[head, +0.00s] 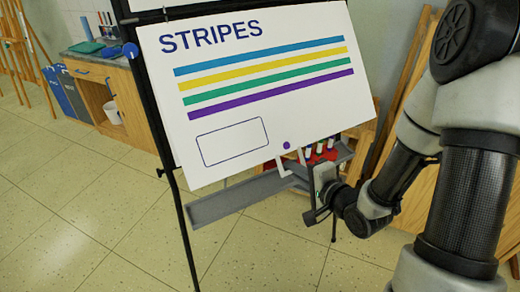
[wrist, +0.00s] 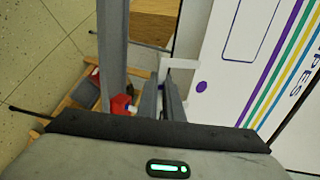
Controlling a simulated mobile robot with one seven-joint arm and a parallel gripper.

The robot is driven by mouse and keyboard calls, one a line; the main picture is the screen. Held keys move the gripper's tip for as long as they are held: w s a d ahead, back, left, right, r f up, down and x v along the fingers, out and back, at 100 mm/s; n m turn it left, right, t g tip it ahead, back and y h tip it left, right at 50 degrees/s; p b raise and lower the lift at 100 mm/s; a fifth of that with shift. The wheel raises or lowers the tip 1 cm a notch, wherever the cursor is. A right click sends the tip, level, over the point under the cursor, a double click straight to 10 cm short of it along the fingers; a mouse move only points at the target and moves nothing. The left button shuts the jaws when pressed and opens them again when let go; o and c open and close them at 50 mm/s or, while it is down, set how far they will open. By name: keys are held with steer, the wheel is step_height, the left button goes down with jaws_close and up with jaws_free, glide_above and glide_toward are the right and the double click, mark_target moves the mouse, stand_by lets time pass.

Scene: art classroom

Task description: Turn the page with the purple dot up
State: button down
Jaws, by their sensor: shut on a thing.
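The page (head: 250,60) is a large white sheet headed STRIPES, with blue, yellow, green and purple bars and an outlined box. It hangs on a black easel. The purple dot (head: 286,145) is near its lower edge, and shows in the wrist view (wrist: 201,86) right of the fingers. A white U-shaped handle (head: 281,165) projects from the lower edge beside the dot. My gripper (head: 294,168) is at that edge, shut on the handle; in the wrist view its fingers (wrist: 163,92) meet at the white handle. The exact contact is partly hidden.
A black easel leg (head: 184,235) stands at left. A wooden cabinet (head: 100,92) is behind left. The tiled floor between is clear.

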steer(key=c, duration=2.5)
jaws_free()
steer(key=shift+s+d+r+p, duration=0.3)
steer(key=shift+r+p, duration=0.25)
steer(key=shift+p, duration=0.7)
steer(key=shift+s+d+r+p, duration=0.25)
steer(key=shift+r+p, duration=0.25)
steer(key=shift+p, duration=0.75)
steer(key=shift+s+d+r+p, duration=0.2)
steer(key=shift+s+r+p, duration=0.25)
steer(key=shift+p, duration=0.8)
steer(key=s+r+p, duration=0.1)
steer(key=p, duration=0.1)
steer(key=s+d+r+p, duration=0.1)
steer(key=p, duration=0.2)
steer(key=shift+s+d+r, duration=0.1)
steer(key=shift+d+r, duration=0.2)
jaws_close()
steer(key=shift+s+d+p, duration=0.1)
steer(key=shift+s+p, duration=0.1)
steer(key=shift+p, duration=0.2)
